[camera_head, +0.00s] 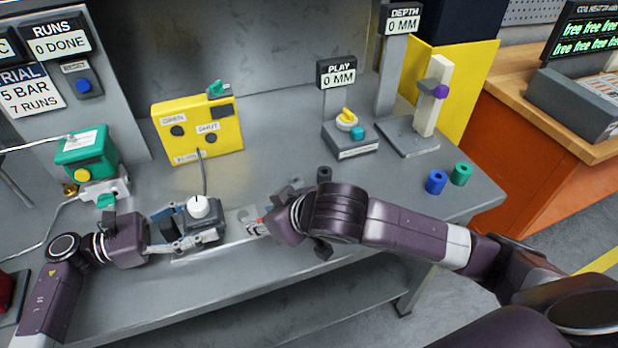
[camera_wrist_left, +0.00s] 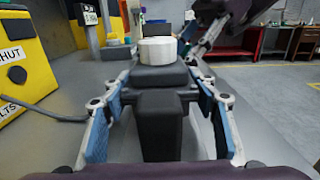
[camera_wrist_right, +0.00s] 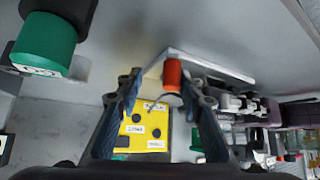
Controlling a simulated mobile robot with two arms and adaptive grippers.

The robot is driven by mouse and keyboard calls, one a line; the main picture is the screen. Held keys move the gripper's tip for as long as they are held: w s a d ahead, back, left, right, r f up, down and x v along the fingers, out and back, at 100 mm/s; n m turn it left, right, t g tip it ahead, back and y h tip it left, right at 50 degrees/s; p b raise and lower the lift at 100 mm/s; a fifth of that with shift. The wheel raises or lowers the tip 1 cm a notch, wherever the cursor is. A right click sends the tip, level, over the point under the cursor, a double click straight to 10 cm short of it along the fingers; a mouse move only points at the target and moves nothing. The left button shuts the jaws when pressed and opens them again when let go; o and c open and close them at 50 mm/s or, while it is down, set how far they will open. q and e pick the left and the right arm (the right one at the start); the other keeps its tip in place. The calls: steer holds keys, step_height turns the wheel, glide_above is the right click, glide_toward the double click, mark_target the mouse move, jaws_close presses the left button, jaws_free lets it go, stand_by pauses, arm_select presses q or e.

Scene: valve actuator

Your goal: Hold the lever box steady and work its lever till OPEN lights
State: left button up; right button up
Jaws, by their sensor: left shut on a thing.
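The lever box (camera_head: 208,231) is a dark block with a white round knob (camera_head: 199,207) on top. It stands near the table's front edge. My left gripper (camera_head: 178,232) is shut on it from the left; its blue-padded fingers flank the dark body (camera_wrist_left: 160,120) in the left wrist view. A yellow panel (camera_head: 225,150) behind, joined by a cable, has OPEN (camera_head: 178,131) and SHUT (camera_head: 210,138) lamps, both dark. My right gripper (camera_head: 257,226) is right of the box, fingers spread. A red cylinder (camera_wrist_right: 172,74) shows between them, apparently beyond the tips; whether it is the lever's grip is unclear.
A green-and-white valve unit (camera_head: 88,152) stands to the left. The PLAY stand (camera_head: 350,138) and DEPTH stand (camera_head: 407,138) are at the back right. Blue (camera_head: 436,181) and green (camera_head: 461,174) cylinders stand near the right edge. The table between panel and PLAY stand is mostly clear.

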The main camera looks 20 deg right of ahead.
steer(key=w+d+n+g+y, duration=0.1)
steer(key=n, duration=0.1)
steer(key=n+g+y, duration=0.1)
steer(key=shift+w+d+n, duration=0.35)
steer(key=shift+w+n, duration=0.05)
steer(key=shift+w+d+n+g+y, duration=0.15)
steer(key=shift+w+n+g+y, duration=0.35)
steer(key=shift+n, duration=0.3)
steer(key=shift+w+d+n+g+y, duration=0.15)
steer(key=shift+w+n+g+y, duration=0.3)
steer(key=shift+n, duration=0.35)
steer(key=v, duration=1.2)
steer(key=shift+s, duration=0.15)
